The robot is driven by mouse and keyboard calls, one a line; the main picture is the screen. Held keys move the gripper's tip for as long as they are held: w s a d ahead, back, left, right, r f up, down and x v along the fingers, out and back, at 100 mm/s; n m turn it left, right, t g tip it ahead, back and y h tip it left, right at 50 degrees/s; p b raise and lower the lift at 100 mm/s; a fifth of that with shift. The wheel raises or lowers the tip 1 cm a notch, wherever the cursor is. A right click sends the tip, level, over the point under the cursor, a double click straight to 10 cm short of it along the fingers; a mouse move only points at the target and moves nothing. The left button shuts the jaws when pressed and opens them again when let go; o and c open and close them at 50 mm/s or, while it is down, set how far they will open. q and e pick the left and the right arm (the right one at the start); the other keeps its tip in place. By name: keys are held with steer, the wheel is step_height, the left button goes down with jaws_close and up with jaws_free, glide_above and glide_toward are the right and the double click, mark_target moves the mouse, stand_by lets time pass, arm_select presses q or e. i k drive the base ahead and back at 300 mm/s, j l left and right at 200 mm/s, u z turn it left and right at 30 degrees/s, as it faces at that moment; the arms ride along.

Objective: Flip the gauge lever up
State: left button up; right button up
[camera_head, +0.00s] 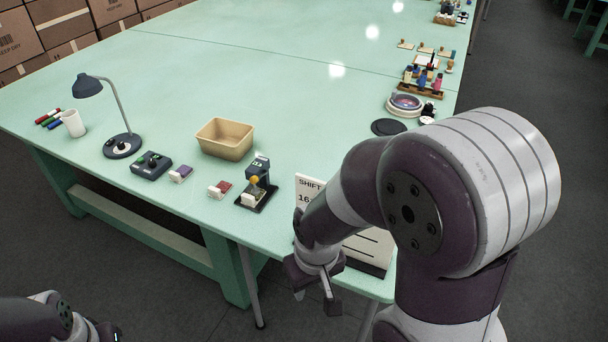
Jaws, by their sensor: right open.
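A small dark gauge stand (259,168) with a pale display at its top stands on a black base near the front edge of the green table. A yellow-orange knob shows on its front, perhaps the lever's end; its exact position is too small to tell. My right gripper (316,299) is open and empty, pointing down in front of the table's front edge, to the right of and nearer than the gauge, apart from it. Part of my left arm shows at the bottom left; its gripper is not in view.
A shift sign (309,186) stands right of the gauge, partly behind my right arm. Left of the gauge are ink-pad-like blocks (220,189), a control box (151,166) and a lamp (122,145). A tan bin (225,139) stands behind. The table's middle (270,75) is clear.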

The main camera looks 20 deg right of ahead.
mark_target(253, 180)
steer(key=i+j+z, duration=0.15)
steer(key=z, duration=0.25)
steer(key=i+j+z, duration=0.1)
steer(key=j+z, duration=0.15)
steer(key=z, duration=0.15)
steer(key=i+j+z, duration=0.1)
steer(key=j+z, duration=0.45)
steer(key=z, duration=0.25)
steer(key=j, duration=0.55)
steer(key=i+j+z, duration=0.1)
steer(key=j, duration=0.45)
